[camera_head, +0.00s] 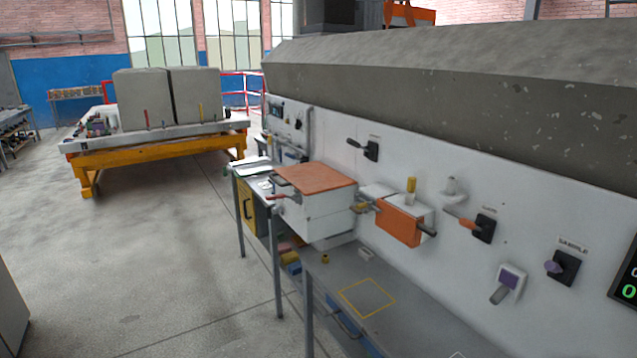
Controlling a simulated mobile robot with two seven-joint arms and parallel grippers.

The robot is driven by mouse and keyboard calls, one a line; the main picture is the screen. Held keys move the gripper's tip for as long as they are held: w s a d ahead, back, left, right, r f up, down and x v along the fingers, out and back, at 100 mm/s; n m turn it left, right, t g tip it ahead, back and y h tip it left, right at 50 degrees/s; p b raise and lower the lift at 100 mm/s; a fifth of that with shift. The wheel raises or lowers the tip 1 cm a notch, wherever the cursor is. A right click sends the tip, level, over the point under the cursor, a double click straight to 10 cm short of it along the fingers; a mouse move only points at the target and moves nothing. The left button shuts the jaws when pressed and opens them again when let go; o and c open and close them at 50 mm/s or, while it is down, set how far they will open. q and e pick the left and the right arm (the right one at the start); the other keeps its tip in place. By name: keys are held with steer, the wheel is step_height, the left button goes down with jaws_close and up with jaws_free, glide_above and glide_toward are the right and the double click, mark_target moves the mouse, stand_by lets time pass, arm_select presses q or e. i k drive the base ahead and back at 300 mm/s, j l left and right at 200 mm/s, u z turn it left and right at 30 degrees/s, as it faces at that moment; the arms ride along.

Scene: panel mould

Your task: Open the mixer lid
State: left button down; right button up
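A white box-shaped unit (322,215) stands on the grey workbench against the panel. It has a flat orange lid (315,178) on top, which lies level and looks shut. A red-tipped handle (279,197) sticks out at its left front. No label marks this unit as the mixer, so I cannot be sure that it is. A smaller unit with an orange front (400,224) is fixed to the panel on its right, with a dark handle (427,230). Neither of my grippers is in view.
A yellow outlined square (345,297) marks bare bench. Concrete blocks (168,97) stand on a yellow-framed table behind. Floor at left is clear.

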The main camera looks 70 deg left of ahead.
mark_target(309, 178)
steer(key=u, duration=2.75)
steer(key=i+j, duration=0.15)
steer(key=i, duration=0.4)
